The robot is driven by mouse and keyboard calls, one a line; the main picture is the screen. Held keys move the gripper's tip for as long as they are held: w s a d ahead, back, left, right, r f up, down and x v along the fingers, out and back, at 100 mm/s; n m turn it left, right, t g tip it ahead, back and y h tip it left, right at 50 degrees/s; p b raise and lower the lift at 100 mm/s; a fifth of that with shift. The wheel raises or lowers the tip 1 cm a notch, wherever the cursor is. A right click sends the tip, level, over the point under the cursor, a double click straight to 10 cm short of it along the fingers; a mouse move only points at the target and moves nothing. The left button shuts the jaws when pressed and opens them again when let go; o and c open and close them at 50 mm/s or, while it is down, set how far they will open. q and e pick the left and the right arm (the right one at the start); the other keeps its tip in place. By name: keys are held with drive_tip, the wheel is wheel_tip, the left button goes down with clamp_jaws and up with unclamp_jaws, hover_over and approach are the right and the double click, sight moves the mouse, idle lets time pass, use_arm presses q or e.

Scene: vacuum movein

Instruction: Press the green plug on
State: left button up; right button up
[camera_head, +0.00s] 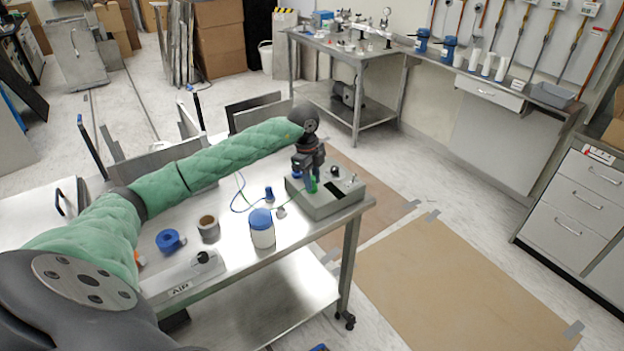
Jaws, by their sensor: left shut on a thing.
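My left gripper (311,172) points down at the left part of a grey instrument box (333,203) near the right end of the metal table. It is shut on the green plug (313,185), which shows small between and below the fingers, at the box. I cannot tell how far the plug sits on its port. A blue cable (236,207) loops on the table. My right gripper is not in view.
A white jar with a blue lid (262,228) stands in front of the box. Open floor lies right of the wheeled table (298,237).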

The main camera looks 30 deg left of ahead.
use_arm(q)
drive_tip(key=shift+f, duration=0.2)
drive_tip(key=o, duration=1.5)
drive_tip(key=shift+o, duration=0.2)
drive_tip(key=shift+r, duration=0.2)
wheel_tip(320, 180, up, 16)
drive_tip(key=p, duration=0.7)
drive_tip(key=shift+f, duration=0.1)
idle(0.4)
